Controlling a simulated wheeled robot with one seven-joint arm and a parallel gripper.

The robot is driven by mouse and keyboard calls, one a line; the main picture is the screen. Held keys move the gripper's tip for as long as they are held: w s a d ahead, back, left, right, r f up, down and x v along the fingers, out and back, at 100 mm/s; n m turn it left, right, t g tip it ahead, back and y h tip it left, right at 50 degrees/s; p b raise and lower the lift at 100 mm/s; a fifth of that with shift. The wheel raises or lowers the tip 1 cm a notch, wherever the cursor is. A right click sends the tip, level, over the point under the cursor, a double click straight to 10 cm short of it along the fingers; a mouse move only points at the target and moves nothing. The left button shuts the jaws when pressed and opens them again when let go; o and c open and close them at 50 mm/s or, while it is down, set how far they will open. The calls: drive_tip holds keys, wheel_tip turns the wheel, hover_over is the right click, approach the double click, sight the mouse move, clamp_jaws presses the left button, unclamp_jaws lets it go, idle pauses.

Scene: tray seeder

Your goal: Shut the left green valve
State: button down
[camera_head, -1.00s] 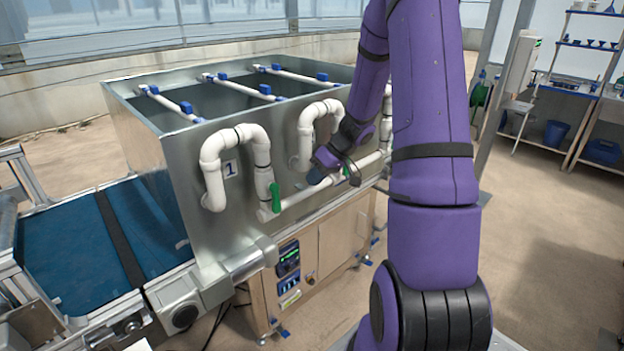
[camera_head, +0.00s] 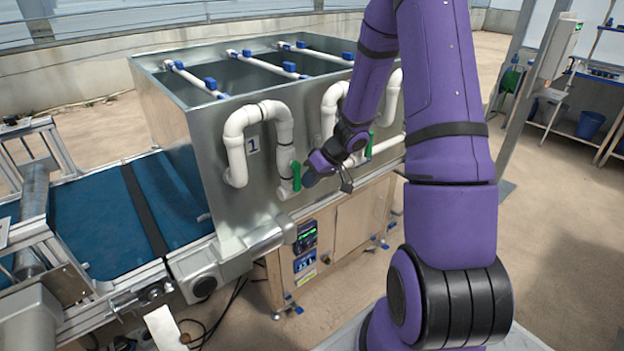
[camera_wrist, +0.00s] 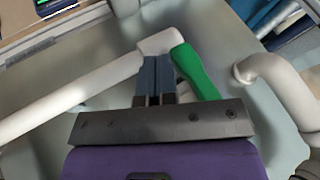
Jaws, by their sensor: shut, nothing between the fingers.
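My gripper (camera_head: 309,178) is shut and empty, just right of this handle in the head view. In the wrist view the closed fingertips (camera_wrist: 156,62) are at the pipe elbow (camera_wrist: 160,42), close beside the handle. I cannot tell whether they touch it. A second green handle (camera_head: 370,143) shows partly behind my arm.
The metal tank (camera_head: 205,135) carries white pipe loops (camera_head: 236,130) that stand out from its front. A blue conveyor (camera_head: 100,222) runs to the left. A control panel (camera_head: 306,240) is below the tank. Open floor lies to the right.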

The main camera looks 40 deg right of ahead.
sight(296, 189)
drive_tip(key=shift+a+f+y, duration=0.25)
drive_tip(key=shift+a+y, duration=0.1)
drive_tip(key=shift+y, duration=0.25)
drive_tip(key=y, duration=0.1)
drive_tip(key=a+m+y, duration=0.1)
drive_tip(key=shift+a+f+y, duration=0.2)
drive_tip(key=shift+f+y, duration=0.1)
drive_tip(key=shift+y, duration=0.1)
drive_tip(key=a+y, duration=0.1)
drive_tip(key=y, duration=0.1)
drive_tip(key=a+m+t+y, duration=0.1)
drive_tip(key=y, duration=0.1)
drive_tip(key=shift+s+a, duration=0.1)
drive_tip(key=shift+a, duration=0.2)
drive_tip(key=shift+a+r+m+t+y, duration=0.5)
drive_tip(key=shift+a+m+t+y, duration=0.2)
drive_tip(key=shift+y, duration=0.65)
drive_tip(key=shift+a+r+m+t+y, duration=0.5)
drive_tip(key=shift+a+m+y, duration=0.25)
drive_tip(key=shift+y, duration=0.55)
drive_tip(key=shift+a+r+m+t+y, duration=0.45)
drive_tip(key=shift+a+m+t+y, duration=0.25)
drive_tip(key=shift+y, duration=0.65)
drive_tip(key=shift+t, duration=0.3)
